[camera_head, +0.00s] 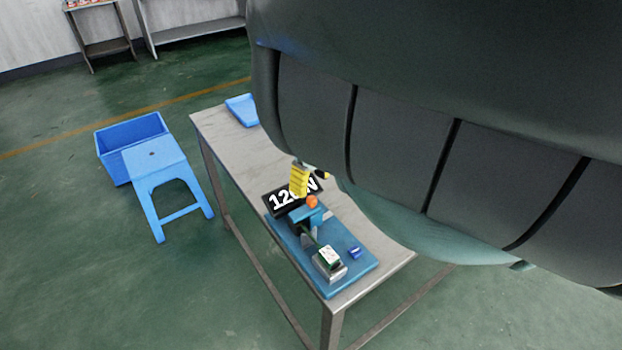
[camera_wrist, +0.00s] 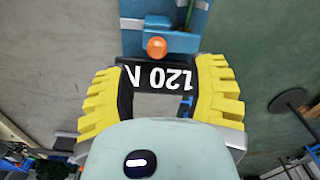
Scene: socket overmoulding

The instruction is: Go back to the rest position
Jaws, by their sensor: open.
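My gripper (camera_wrist: 162,105) shows in the wrist view with its two yellow ribbed fingers apart. In the head view a yellow finger (camera_head: 299,181) shows over the sign (camera_head: 280,199), above the metal table (camera_head: 222,132). The rest of my gripper there is hidden behind my large dark arm link. A blue fixture (camera_head: 345,254) with an orange knob (camera_head: 312,201) is just in front of the sign. The orange knob also shows in the wrist view (camera_wrist: 156,47).
A blue tray (camera_head: 241,109) lies at the table's far end. A blue stool (camera_head: 160,180) and blue crate (camera_head: 130,138) stand left on open green floor.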

